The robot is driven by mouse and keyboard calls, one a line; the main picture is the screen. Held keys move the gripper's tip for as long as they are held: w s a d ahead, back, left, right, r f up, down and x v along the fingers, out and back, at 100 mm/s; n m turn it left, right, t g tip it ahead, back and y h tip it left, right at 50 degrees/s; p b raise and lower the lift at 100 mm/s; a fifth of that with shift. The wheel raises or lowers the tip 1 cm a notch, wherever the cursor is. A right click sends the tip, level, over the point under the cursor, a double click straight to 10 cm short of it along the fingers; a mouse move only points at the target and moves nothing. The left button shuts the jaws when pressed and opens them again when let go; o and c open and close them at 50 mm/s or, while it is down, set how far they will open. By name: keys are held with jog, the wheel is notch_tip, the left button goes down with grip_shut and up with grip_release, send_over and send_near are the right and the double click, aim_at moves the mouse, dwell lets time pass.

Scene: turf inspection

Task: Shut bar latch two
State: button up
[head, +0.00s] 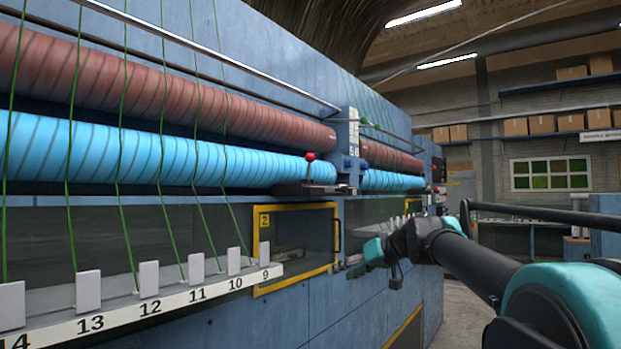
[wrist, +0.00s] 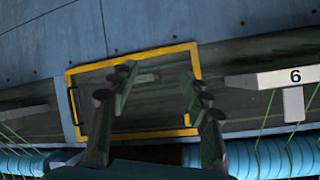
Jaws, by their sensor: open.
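A yellow-framed hatch (head: 295,290) with a yellow plate marked 2 (head: 264,220) is set in the blue machine front in the head view. A black handle (head: 338,241) is at its right side. The wrist view shows the same hatch upside down, with its yellow frame (wrist: 130,57) and the handle (wrist: 74,105) at the left. My gripper (wrist: 158,84) is open and empty, its two fingers apart in front of the hatch. I cannot tell which part is the bar latch. A small pale piece (wrist: 147,77) shows within the frame, between the fingers.
A numbered white rail (head: 150,308) with upright white tabs and green yarns runs left of the hatch. Blue (head: 150,155) and red (head: 150,95) rollers run above. A red-knobbed lever (head: 310,157) stands above the hatch. Open floor (head: 470,290) lies right of the machine.

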notch_tip(320, 180, up, 14)
jog(key=w+t+y, duration=0.2)
jog(key=n+t+y, duration=0.1)
jog(key=t, duration=0.2)
send_near(314, 157)
jog(key=x, duration=1.1)
jog(key=shift+w+a, duration=0.15)
jog(key=shift+a, duration=0.1)
grip_shut()
